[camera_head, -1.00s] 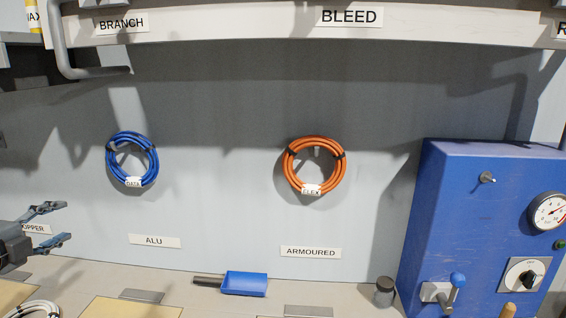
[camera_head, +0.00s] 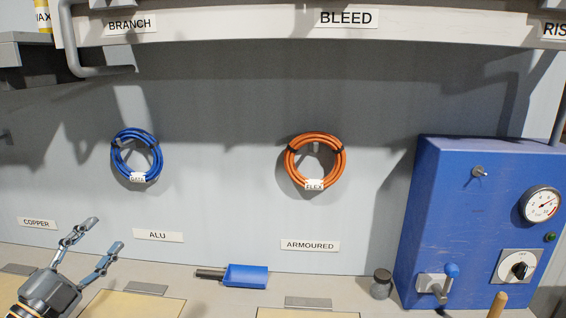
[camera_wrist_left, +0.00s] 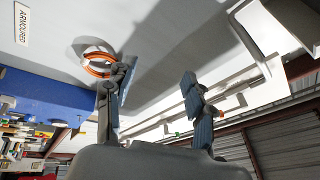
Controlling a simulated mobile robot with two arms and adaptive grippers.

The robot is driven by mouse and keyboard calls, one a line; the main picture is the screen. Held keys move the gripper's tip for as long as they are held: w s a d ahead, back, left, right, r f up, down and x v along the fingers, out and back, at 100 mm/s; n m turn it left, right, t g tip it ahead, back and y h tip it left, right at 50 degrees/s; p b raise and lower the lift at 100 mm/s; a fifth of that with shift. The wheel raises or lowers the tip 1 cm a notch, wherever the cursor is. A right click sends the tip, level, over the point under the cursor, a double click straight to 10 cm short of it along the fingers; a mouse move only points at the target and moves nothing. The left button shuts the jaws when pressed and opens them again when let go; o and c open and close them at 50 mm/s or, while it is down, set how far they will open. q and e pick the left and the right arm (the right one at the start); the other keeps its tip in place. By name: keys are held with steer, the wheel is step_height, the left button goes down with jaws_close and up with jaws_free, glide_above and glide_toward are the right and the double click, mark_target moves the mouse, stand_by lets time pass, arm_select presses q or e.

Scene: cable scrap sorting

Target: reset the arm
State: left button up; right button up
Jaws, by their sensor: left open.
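My left gripper (camera_head: 92,238) is at the lower left of the head view, its two fingers spread apart and pointing up and to the right. It is open, with nothing between the fingers. In the left wrist view the open fingers (camera_wrist_left: 158,82) also show empty, with the wall and ceiling beyond. My right gripper is in neither view.
A blue cable coil (camera_head: 136,155) and an orange cable coil (camera_head: 314,161) hang on the grey wall. A blue box with gauge (camera_head: 450,215) stands at right. On the bench are a blue scoop (camera_head: 245,276) and a small jar (camera_head: 381,284). A labelled shelf (camera_head: 240,22) runs overhead.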

arm_select(q)
steer(key=s+a+f+n+g+y, duration=0.1)
steer(key=s+f+n+g+y, duration=0.45)
steer(key=f+n, duration=0.55)
steer(key=s+f+n+g+y, duration=0.4)
steer(key=s+f+n+y, duration=0.3)
steer(key=f, duration=0.7)
steer(key=s+d+f+m+g+h, duration=0.3)
steer(key=s+d+f+g+h, duration=0.4)
steer(key=s+d+f, duration=0.65)
steer(key=s+d+f+g, duration=0.1)
steer(key=s+f, duration=0.1)
steer(key=f, duration=1.1)
steer(key=s+f+g, duration=0.1)
steer(key=s+f, duration=0.1)
steer(key=f, duration=1.1)
steer(key=s+a+f+g+y, duration=0.1)
steer(key=s+a+f, duration=0.1)
steer(key=s+f, duration=1.1)
steer(key=s, duration=0.2)
steer(key=shift+s+a+f, duration=0.3)
steer(key=shift+a+f, duration=0.05)
steer(key=shift+a, duration=0.05)
